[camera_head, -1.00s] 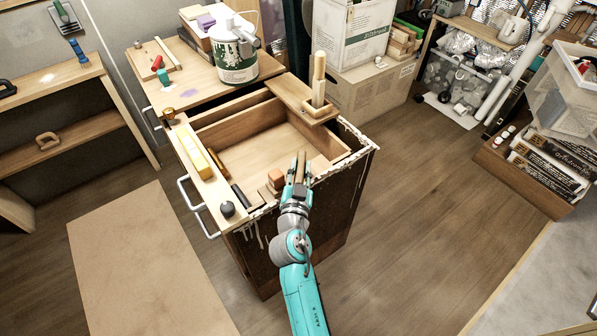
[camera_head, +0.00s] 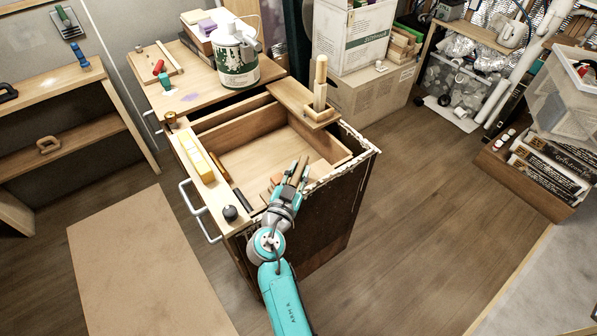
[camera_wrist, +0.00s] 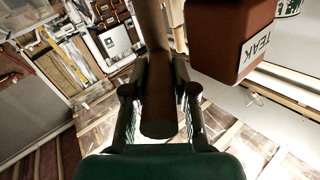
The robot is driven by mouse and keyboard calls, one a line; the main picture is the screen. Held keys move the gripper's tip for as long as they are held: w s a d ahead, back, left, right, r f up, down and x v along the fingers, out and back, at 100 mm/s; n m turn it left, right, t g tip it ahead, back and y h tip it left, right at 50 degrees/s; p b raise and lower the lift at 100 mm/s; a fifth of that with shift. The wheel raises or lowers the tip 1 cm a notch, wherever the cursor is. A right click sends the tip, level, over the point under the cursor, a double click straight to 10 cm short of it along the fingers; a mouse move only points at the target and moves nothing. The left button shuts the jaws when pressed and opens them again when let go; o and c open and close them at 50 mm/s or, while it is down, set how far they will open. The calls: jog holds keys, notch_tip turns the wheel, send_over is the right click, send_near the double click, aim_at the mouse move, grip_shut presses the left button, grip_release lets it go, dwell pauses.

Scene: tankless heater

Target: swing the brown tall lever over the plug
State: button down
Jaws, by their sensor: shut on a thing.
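My gripper (camera_head: 298,171) is over the near edge of the open wooden drawer, at the front of the cabinet. In the wrist view, its fingers (camera_wrist: 160,88) are closed around a brown round bar, the tall lever (camera_wrist: 157,118). The lever's rounded end shows between the fingers, and its far part runs out of the top of the picture. A red-brown block marked TEAK (camera_wrist: 230,40) is close to the right of the lever. I cannot make out the plug in either view.
The drawer (camera_head: 265,150) has an upright light-wood post (camera_head: 320,82) at its far right corner. A yellow block (camera_head: 198,160) and a black knob (camera_head: 230,213) are on the left ledge.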

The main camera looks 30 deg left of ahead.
jog(key=shift+f, duration=0.1)
jog(key=c, duration=0.9)
grip_release()
jog(key=shift+s, duration=0.1)
jog(key=v, duration=1.2)
